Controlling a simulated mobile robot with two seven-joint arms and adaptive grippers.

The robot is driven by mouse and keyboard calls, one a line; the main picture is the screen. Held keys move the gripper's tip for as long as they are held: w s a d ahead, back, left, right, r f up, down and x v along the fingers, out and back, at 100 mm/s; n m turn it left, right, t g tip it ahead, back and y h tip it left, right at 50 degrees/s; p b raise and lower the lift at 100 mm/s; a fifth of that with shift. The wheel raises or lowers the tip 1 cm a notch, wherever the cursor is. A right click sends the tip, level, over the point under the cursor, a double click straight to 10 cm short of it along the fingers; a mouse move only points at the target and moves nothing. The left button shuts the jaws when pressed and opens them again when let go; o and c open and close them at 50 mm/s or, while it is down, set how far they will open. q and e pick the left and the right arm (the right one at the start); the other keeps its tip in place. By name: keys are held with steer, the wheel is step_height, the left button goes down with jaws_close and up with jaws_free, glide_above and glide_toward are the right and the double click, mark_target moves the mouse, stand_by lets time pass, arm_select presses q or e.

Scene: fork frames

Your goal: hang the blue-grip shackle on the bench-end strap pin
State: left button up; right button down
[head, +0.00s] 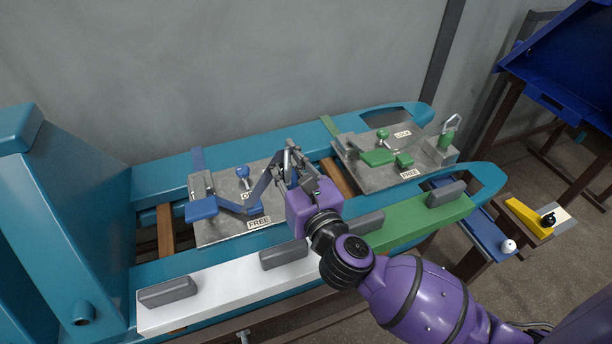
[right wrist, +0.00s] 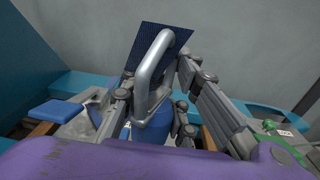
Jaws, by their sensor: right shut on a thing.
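The blue-grip shackle shows in the right wrist view, with a bare metal loop (right wrist: 152,70) above a blue cylindrical grip (right wrist: 150,134). My right gripper (right wrist: 155,108) is shut around the blue grip, with the loop pointing up. In the head view my right gripper (head: 290,165) is above the right edge of the blue-marked metal plate (head: 225,226); the shackle is hard to make out there. I cannot pick out the strap pin with certainty. My left gripper is not in view.
A second plate (head: 350,158) carries green clamp parts and a green-grip shackle (head: 447,139) on a block. White (head: 220,295) and green (head: 405,226) rails with grey pads line the near side. Right of the bench are a blue bar (head: 484,232) with a white ball and a yellow piece (head: 527,218).

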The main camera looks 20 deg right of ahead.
steer(key=w+d+f+b, duration=0.1)
steer(key=w+d+f, duration=0.1)
steer(key=w+f, duration=0.1)
steer(key=w+d+f+b, duration=0.2)
steer(key=w+f, duration=0.1)
steer(key=f, duration=0.1)
steer(key=w+d+f+b, duration=0.2)
steer(key=w+f, duration=0.2)
steer(key=shift+w+d+f, duration=0.1)
steer(key=shift+d+f, duration=0.2)
steer(key=shift+f, duration=0.05)
steer(key=shift+f+b, duration=0.3)
steer(key=shift+b, duration=0.05)
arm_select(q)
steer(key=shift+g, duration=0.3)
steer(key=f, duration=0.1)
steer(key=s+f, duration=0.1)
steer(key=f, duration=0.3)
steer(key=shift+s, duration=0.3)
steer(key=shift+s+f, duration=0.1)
arm_select(e)
steer(key=shift+r, duration=0.1)
